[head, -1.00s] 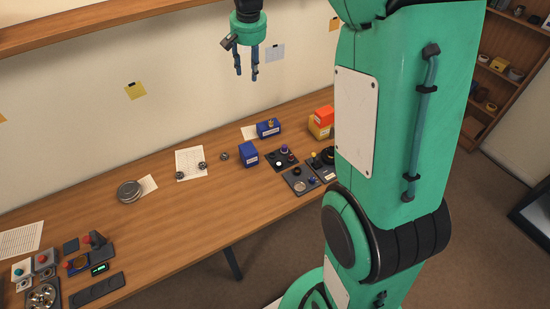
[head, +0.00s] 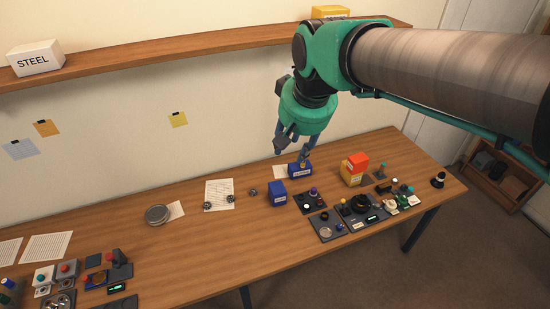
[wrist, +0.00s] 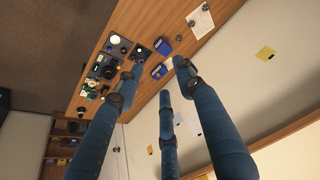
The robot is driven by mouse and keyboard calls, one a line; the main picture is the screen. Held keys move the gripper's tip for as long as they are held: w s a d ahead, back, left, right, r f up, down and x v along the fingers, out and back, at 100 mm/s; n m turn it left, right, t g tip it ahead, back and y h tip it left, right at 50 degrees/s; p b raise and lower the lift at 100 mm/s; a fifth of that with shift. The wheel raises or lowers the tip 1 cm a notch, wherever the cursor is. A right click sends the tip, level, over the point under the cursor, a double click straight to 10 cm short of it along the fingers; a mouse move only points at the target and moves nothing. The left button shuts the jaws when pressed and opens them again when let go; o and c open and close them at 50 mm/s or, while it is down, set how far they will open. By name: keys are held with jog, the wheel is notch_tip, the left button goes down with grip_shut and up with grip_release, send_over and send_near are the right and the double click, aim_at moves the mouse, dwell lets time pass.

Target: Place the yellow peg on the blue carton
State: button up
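One blue carton (head: 297,172) with a white label stands toward the back of the table. A small yellowish piece (head: 303,162), which looks like the yellow peg, shows at its top, partly covered by my fingers. A second blue carton (head: 277,193) stands nearer, to the left. My gripper (head: 292,153) shows above and in front of the back carton in the head view. In the wrist view, its three fingers (wrist: 148,80) are spread with nothing between them, and the blue cartons (wrist: 158,71) lie beyond the fingertips, some distance off.
A round metal tin (head: 157,214) and papers are at left. A shelf (head: 190,56) runs above the table.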

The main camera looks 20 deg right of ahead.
jog(key=s+a+f+n, duration=0.1)
jog(key=s+f, duration=0.1)
jog(key=s, duration=0.5)
jog(key=s+a+f+t, duration=0.1)
jog(key=s+a+f, duration=0.1)
jog(key=s, duration=0.5)
jog(key=shift+n, duration=0.4)
jog(key=shift+s+a+f, duration=0.1)
notch_tip(320, 180, down, 11)
jog(key=b, duration=1)
jog(key=shift+r+b, duration=0.2)
jog(key=shift+b, duration=0.1)
jog(key=shift+f, duration=0.1)
notch_tip(320, 180, down, 12)
jog(key=b, duration=1.2)
jog(key=shift+o, duration=0.5)
